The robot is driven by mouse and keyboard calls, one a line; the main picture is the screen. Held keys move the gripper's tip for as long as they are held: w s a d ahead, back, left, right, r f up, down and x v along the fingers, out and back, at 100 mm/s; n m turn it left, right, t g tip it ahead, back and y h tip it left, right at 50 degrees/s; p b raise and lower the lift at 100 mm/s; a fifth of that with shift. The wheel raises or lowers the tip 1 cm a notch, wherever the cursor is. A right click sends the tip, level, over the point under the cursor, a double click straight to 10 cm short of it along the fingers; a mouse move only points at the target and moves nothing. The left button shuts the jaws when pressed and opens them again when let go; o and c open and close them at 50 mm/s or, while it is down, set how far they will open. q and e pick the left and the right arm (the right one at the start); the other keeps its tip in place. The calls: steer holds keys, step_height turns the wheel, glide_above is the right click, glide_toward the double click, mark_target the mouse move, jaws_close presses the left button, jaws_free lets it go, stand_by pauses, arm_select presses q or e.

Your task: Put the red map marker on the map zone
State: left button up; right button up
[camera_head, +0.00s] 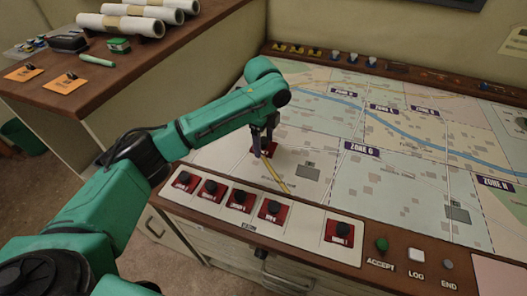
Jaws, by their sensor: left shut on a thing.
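My left gripper (263,140) reaches in over the near left part of the map (400,185) and points down. It is shut on a small dark red piece (268,151), which I take to be the red map marker; the fingers hide part of it. The piece is at or just above the map surface; I cannot tell whether it touches. The map has labelled zones; the ZONE G label (362,149) is to the right of the gripper. My right gripper is not in view.
Red squares with black knobs (238,200) line the front strip, with a gap before the rightmost one (342,231). A green ACCEPT knob (382,245) and a LOG button (416,255) are at front right. Small pieces (316,52) line the back ledge. Paper rolls (120,24) lie on the left counter.

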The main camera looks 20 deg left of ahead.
mark_target(265, 148)
arm_select(q)
steer(key=f, duration=0.4)
steer(key=shift+s+d+f, duration=0.15)
steer(key=shift+d, duration=0.05)
steer(key=shift+f, duration=0.35)
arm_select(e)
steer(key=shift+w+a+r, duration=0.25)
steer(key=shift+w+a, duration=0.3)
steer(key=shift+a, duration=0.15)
arm_select(q)
steer(key=o, duration=1.3)
steer(key=shift+r, duration=0.3)
step_height(265, 148, up, 12)
steer(key=shift+s+f+b, duration=0.15)
steer(key=shift+f+b, duration=0.05)
steer(key=shift+b, duration=0.15)
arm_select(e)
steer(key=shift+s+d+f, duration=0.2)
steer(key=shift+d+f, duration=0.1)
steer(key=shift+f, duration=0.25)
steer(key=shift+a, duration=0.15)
